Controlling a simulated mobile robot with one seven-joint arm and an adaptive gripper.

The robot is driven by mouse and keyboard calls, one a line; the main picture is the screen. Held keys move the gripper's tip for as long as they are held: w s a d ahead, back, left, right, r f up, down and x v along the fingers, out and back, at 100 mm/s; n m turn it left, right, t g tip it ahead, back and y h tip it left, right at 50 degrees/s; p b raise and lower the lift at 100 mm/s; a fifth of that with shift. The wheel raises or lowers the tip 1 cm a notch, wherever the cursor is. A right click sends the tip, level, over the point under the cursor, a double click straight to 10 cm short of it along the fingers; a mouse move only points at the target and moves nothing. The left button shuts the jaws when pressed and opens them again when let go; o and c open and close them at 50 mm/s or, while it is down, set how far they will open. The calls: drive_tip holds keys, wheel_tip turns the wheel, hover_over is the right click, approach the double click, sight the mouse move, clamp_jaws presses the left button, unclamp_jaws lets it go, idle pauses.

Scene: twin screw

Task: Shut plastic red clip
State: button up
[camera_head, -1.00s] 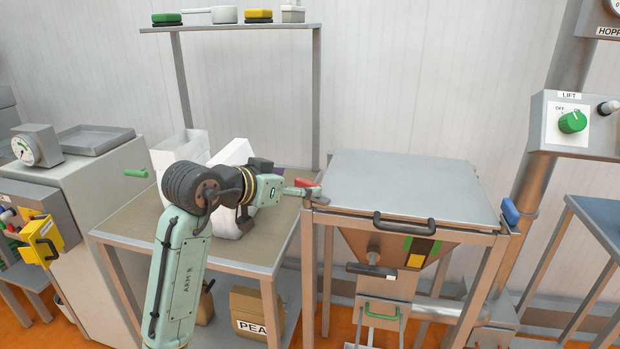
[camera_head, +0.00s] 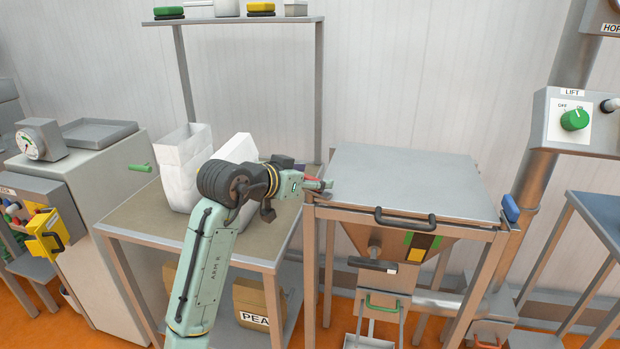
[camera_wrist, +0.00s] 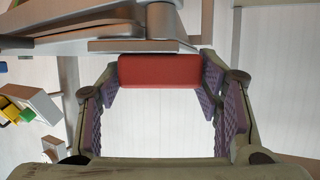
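The red clip (camera_wrist: 160,71) is a plain red block at the metal edge of the hopper, seen between my fingertips in the wrist view. In the head view only a little of the red clip (camera_head: 312,178) shows at the left side of the flat grey lid (camera_head: 410,180). My gripper (camera_head: 326,185) is at the clip. In the wrist view my gripper (camera_wrist: 160,88) is open, with one purple-padded finger on each side of the clip. I cannot tell whether the pads touch it. The lid lies flat; the clip's latch is hidden.
A blue clip (camera_head: 510,208) sits at the lid's right side, and a black handle (camera_head: 405,218) at its front. A table (camera_head: 135,215) with white sacks (camera_head: 183,165) stands left of the hopper. A lift control box (camera_head: 577,122) is at the right.

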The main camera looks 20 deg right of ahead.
drive_tip(key=c, duration=0.6)
drive_tip(key=shift+s+d+n+t+y, duration=0.1)
drive_tip(key=shift+n+t+y, duration=1)
drive_tip(key=shift+n+t, duration=0.25)
drive_tip(key=shift+c, duration=0.2)
drive_tip(key=shift+n+t+y, duration=0.75)
drive_tip(key=shift+n+y, duration=0.25)
drive_tip(key=shift+n, duration=0.15)
drive_tip(key=o, duration=1.2)
drive_tip(key=shift+c, duration=0.2)
drive_tip(key=v, duration=1.2)
